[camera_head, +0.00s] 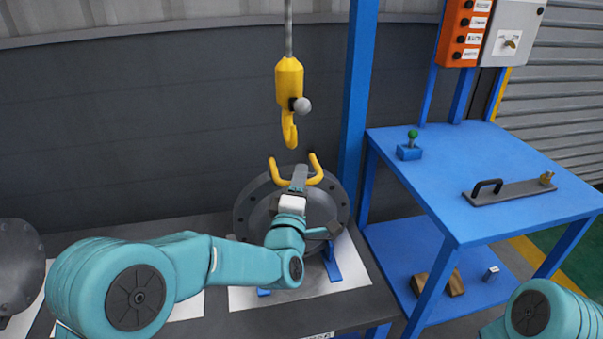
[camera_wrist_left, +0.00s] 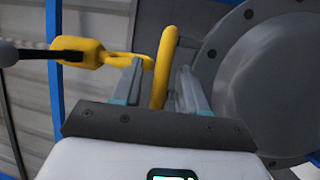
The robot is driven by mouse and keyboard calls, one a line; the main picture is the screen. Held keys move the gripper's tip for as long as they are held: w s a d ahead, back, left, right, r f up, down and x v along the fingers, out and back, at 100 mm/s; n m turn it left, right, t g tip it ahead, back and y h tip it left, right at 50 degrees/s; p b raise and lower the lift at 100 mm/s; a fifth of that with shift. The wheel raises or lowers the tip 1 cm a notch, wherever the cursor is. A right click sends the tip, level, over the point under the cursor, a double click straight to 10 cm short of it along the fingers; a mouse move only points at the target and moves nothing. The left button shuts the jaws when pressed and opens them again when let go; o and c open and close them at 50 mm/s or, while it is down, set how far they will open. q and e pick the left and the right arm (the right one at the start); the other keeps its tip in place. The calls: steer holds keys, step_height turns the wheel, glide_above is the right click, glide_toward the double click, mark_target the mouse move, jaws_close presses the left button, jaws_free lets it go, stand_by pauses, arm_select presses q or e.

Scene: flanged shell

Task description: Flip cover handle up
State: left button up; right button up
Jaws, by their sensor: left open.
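The round grey flanged cover (camera_head: 243,213) stands on the dark bench in the head view, partly hidden by my left arm. Its yellow curved handle (camera_head: 316,168) is at the top, with both ends pointing up. My left gripper (camera_head: 299,172) is in front of the handle's middle. In the left wrist view, the yellow handle (camera_wrist_left: 165,60) passes between the two open fingers of the left gripper (camera_wrist_left: 160,85). A gap shows between it and the right finger; contact with the left finger cannot be told. The grey flange (camera_wrist_left: 270,80) is at right. My right gripper is out of view.
A yellow crane hook (camera_head: 289,80) hangs above the cover; it also shows in the left wrist view (camera_wrist_left: 80,52). A blue post (camera_head: 359,95) stands just right of the cover. A blue table (camera_head: 455,165) at right bears a black-handled bar (camera_head: 510,190). Another round flange (camera_head: 18,265) is at far left.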

arm_select(q)
steer(key=shift+x, duration=0.9)
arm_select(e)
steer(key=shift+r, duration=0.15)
